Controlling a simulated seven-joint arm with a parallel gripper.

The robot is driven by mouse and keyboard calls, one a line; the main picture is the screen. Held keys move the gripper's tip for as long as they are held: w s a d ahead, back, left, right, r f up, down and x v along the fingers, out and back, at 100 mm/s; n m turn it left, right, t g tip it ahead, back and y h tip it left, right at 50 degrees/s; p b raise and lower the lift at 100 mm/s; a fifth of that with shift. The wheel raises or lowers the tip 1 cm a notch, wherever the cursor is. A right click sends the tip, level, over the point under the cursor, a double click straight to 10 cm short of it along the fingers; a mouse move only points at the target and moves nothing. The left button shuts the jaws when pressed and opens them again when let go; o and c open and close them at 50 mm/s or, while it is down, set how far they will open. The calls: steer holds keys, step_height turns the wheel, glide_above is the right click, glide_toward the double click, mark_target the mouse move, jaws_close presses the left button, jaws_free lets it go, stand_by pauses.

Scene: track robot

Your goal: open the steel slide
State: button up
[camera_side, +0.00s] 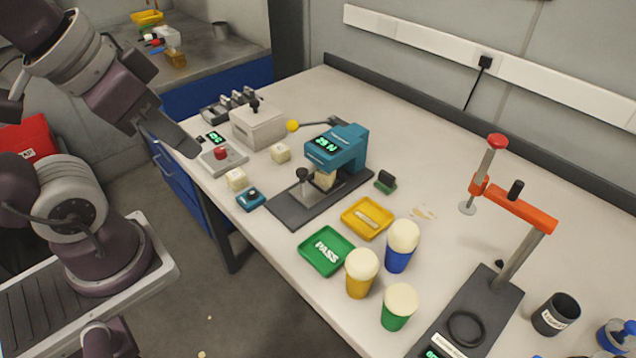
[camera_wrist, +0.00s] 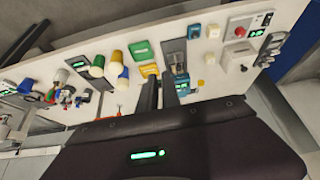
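The teal device (camera_side: 338,148) stands on a dark base plate (camera_side: 288,210) on the table. The steel slide (camera_side: 308,194) is a flat grey metal piece on this plate, with a dark upright knob (camera_side: 302,175) at its front end. My gripper (camera_side: 188,146) is in the air at the left of the table, well away from the slide. In the wrist view my gripper's two dark fingers (camera_wrist: 159,80) stand apart with nothing between them.
Green (camera_side: 326,250) and yellow (camera_side: 367,217) trays, several cups and an orange clamp stand (camera_side: 513,205) are right.

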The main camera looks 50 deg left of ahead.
steer(key=o, duration=0.4)
steer(key=w+n, duration=0.1)
steer(key=w, duration=0.2)
steer(key=w+n+g, duration=0.1)
steer(key=w, duration=0.2)
steer(key=w+a+n+g, duration=0.1)
steer(key=w, duration=0.2)
steer(key=shift+w+a+f, duration=0.1)
steer(key=shift+w+f, duration=0.15)
steer(key=shift+o, duration=0.2)
steer(key=n+g, duration=0.3)
steer(key=n, duration=0.3)
glide_above(302, 170)
step_height(302, 170, down, 14)
steer(key=shift+s, duration=0.15)
steer(key=shift+g, duration=0.3)
step_height(302, 170, down, 7)
steer(key=shift+f, duration=0.4)
jaws_close()
steer(key=shift+r, duration=0.1)
